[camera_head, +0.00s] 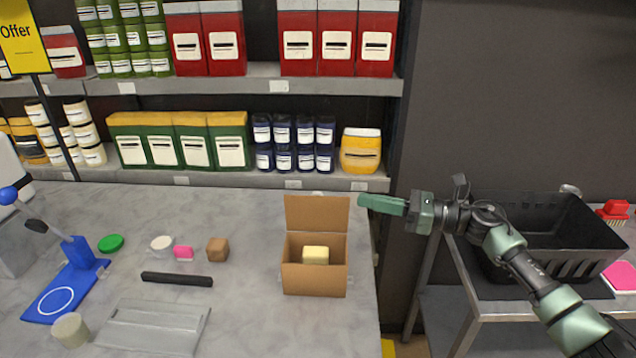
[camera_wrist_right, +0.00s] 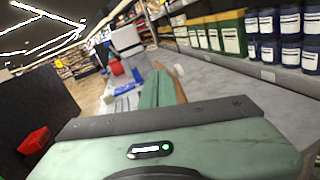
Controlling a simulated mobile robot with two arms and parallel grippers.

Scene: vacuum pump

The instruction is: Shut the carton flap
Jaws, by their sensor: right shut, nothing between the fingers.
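A small brown carton (camera_head: 314,279) stands open on the grey counter in the head view. Its flap (camera_head: 317,213) stands up along the back edge. A pale yellow block (camera_head: 316,255) lies inside the carton. My right gripper (camera_head: 382,204) is shut and empty, just to the right of the raised flap, its green fingers pointing left toward it. I cannot tell whether the fingertips touch the flap. In the right wrist view the shut green fingers (camera_wrist_right: 158,88) show over the counter, with a bit of the brown flap (camera_wrist_right: 179,70) beside them. My left gripper is not in view.
A black crate (camera_head: 545,235) stands on a side table at right. Stocked shelves rise behind.

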